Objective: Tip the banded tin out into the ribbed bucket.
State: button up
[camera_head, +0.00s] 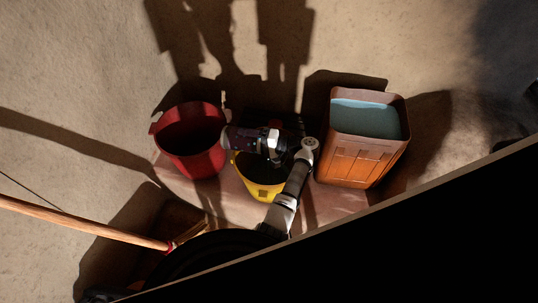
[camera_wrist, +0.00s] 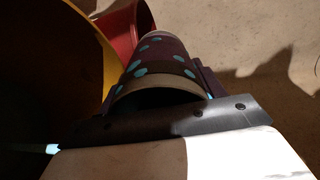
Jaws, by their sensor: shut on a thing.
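A dark purple tin with teal dots and a pale band (camera_wrist: 158,58) is held in my gripper (camera_wrist: 160,80). My gripper is shut on it. In the head view, the tin (camera_head: 238,139) lies roughly on its side, its far end pointing left toward the red bucket (camera_head: 190,165). It is above the yellow bucket (camera_head: 262,190) and close to the red bucket's right rim. The red bucket's rim also shows beyond the tin in the wrist view (camera_wrist: 118,28). I cannot make out ribs on either bucket, and the tin's contents are hidden.
An orange-brown bin (camera_head: 357,166) holding something light blue stands at the right. The containers stand on a pale pinkish slab (camera_head: 230,205). A wooden handle (camera_head: 90,222) crosses the lower left. Bare tan ground lies behind. A large dark shape hides the lower right.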

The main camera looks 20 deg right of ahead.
jog(key=shift+d+f+y+b, duration=0.1)
jog(key=shift+f+y+b, duration=0.1)
jog(key=shift+y+b, duration=0.35)
jog(key=shift+s+r+t, duration=0.1)
jog(key=shift+r+t, duration=0.2)
jog(key=shift+d+r, duration=0.1)
jog(key=shift+r, duration=0.05)
